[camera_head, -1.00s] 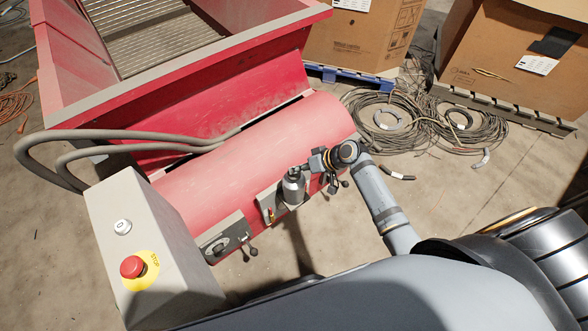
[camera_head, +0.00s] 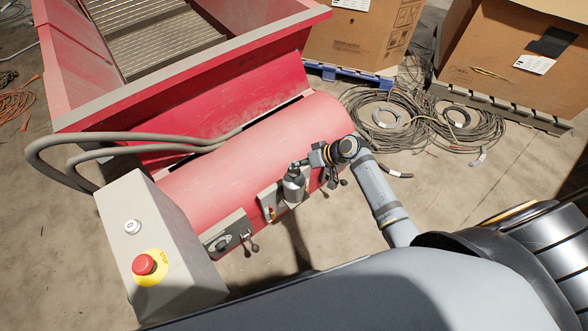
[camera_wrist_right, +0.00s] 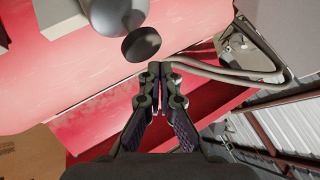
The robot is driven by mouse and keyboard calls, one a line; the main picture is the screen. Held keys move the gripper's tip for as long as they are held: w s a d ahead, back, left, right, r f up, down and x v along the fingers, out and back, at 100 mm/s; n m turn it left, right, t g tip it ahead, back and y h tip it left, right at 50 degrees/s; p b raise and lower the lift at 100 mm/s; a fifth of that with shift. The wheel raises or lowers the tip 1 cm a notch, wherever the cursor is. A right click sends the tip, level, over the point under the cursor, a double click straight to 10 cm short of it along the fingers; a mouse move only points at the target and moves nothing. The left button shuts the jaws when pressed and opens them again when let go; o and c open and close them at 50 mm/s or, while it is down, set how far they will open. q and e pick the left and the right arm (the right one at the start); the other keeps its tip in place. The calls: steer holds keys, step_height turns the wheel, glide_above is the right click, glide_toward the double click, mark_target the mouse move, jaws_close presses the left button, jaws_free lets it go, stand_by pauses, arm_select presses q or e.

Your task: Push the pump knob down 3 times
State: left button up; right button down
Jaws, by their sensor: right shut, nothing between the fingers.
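The pump is a grey metal cylinder (camera_head: 293,188) standing upright on the front of the red machine. Its dark round knob (camera_wrist_right: 141,44) shows in the right wrist view, with part of the grey body (camera_wrist_right: 113,14) beside it. My right gripper (camera_head: 299,164) reaches in from the right at the top of the pump and partly hides the knob. In the right wrist view its fingertips (camera_wrist_right: 160,68) are together and empty, close to the knob's edge. I cannot tell whether they touch it. My left gripper is not in view.
A grey control box (camera_head: 173,240) with a red stop button (camera_head: 143,264) stands left of the pump. Small levers (camera_head: 228,236) sit on the red machine's front (camera_head: 215,190). Thick grey hoses (camera_head: 110,140) loop at left. Cable coils (camera_head: 430,125) and cardboard boxes (camera_head: 500,50) lie beyond.

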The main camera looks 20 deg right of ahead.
mark_target(297, 171)
steer(key=shift+r+p, duration=2.4)
steer(key=shift+r, duration=0.15)
steer(key=shift+f, duration=0.1)
